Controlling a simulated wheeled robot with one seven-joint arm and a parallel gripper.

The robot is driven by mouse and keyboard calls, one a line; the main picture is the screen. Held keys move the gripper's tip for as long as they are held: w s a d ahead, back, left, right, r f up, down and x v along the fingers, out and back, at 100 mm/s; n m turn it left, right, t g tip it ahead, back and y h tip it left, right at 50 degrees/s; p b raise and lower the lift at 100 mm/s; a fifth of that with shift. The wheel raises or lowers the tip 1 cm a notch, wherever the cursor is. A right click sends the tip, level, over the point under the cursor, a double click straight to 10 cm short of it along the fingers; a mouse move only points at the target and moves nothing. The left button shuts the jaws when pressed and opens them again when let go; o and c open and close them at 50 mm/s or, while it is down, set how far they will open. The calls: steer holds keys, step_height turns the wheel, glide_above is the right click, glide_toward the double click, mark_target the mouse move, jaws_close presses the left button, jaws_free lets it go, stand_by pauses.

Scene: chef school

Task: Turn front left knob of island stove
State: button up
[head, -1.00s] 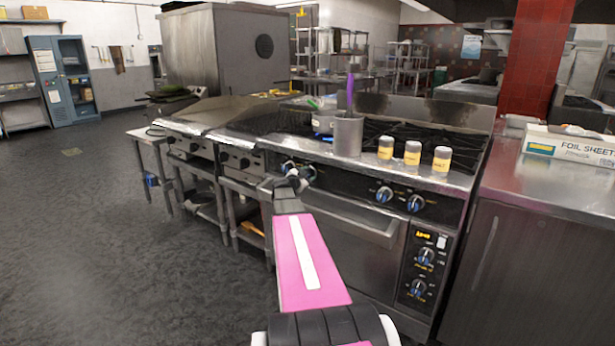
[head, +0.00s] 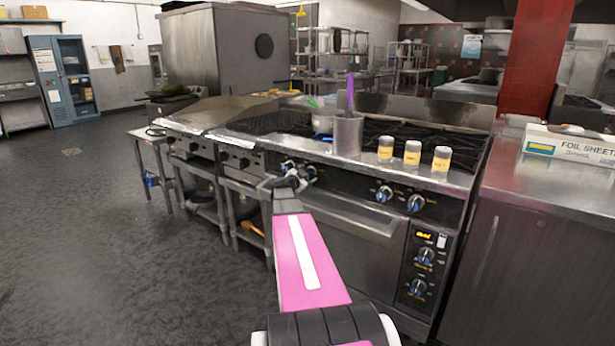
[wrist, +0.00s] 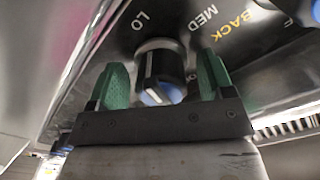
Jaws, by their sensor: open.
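The stove (head: 345,215) stands ahead with a row of black and blue knobs on its front panel. One knob (wrist: 160,75) shows in the wrist view between the two green finger pads of my gripper (wrist: 160,88). The pads stand on either side of it with small gaps, so my gripper is open around the knob. Panel lettering "LO", "MED" and "BACK" is printed beside it. In the head view my gripper (head: 290,178) is at the left end of the stove's panel and partly covers the knobs there. Two more knobs (head: 384,194) (head: 415,203) sit further right.
A metal pot (head: 347,137) and several yellow-labelled jars (head: 412,153) stand on the stove's front ledge. The oven handle (head: 350,222) juts out below the panel. A counter with a foil box (head: 570,145) is at the right. The floor at the left is clear.

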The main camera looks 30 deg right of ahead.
steer(key=v, duration=1)
steer(key=shift+a, duration=0.15)
steer(key=shift+s, duration=0.1)
